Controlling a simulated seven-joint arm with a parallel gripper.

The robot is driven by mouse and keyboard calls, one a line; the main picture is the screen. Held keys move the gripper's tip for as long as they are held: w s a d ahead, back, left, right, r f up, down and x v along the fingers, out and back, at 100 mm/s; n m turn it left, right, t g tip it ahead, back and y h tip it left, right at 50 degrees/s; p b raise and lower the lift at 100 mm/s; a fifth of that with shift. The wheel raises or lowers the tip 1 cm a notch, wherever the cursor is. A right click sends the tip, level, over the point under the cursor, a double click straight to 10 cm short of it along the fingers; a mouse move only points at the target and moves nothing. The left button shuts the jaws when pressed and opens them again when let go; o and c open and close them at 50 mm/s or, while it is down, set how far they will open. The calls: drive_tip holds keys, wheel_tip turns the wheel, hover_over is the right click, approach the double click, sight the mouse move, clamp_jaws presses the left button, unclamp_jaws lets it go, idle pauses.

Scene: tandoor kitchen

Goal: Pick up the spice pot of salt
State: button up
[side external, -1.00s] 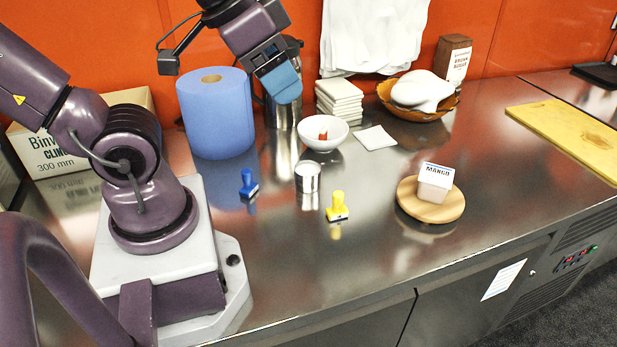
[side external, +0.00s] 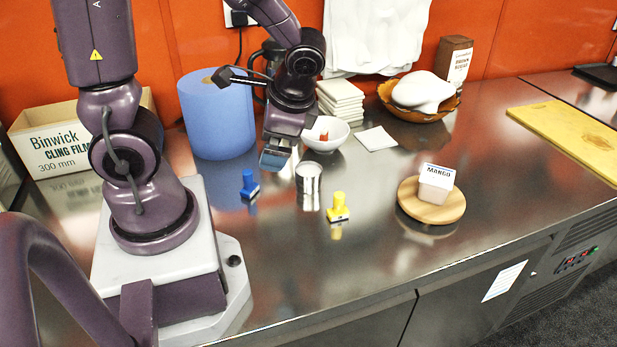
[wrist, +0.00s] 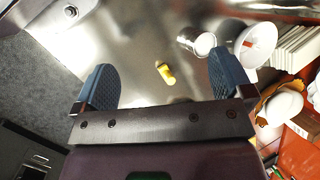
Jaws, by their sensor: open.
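A small metal pot with white contents, which looks like the spice pot of salt (side external: 308,180), stands upright on the steel counter. It also shows in the wrist view, upper right of centre, near the right finger (wrist: 200,44). My gripper (side external: 276,158) is open and empty, in the air just left of the pot in the side view, pointing down. In the wrist view the two blue fingers are spread wide (wrist: 163,88), with the yellow stamp (wrist: 165,73) showing between them. No label is readable on the pot.
A yellow stamp (side external: 338,208) stands right of the pot and a blue stamp (side external: 249,185) left. Behind are a white bowl (side external: 340,138) with a red item and a blue paper roll (side external: 216,120). A mango tub (side external: 436,180) sits on a round board (side external: 452,208). The front counter is clear.

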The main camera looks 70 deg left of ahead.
drive_tip(key=a+f+m+g+y, duration=0.2)
drive_tip(key=a+f+m+y, duration=0.3)
drive_tip(key=a+f+m, duration=0.15)
drive_tip(key=m+t+y, duration=0.3)
drive_tip(key=m+t, duration=0.6)
drive_tip(key=m, duration=0.3)
hover_over(308, 179)
wheel_tip(308, 179, down, 6)
drive_tip(key=shift+s+a+f, duration=0.1)
drive_tip(key=shift+f, duration=2.2)
wheel_tip(308, 179, down, 2)
drive_tip(key=shift+f, duration=0.2)
drive_tip(key=shift+x, duration=1.1)
drive_tip(key=shift+w+a+f+t, duration=0.25)
drive_tip(key=shift+w+a+t, duration=0.05)
drive_tip(key=c, duration=1)
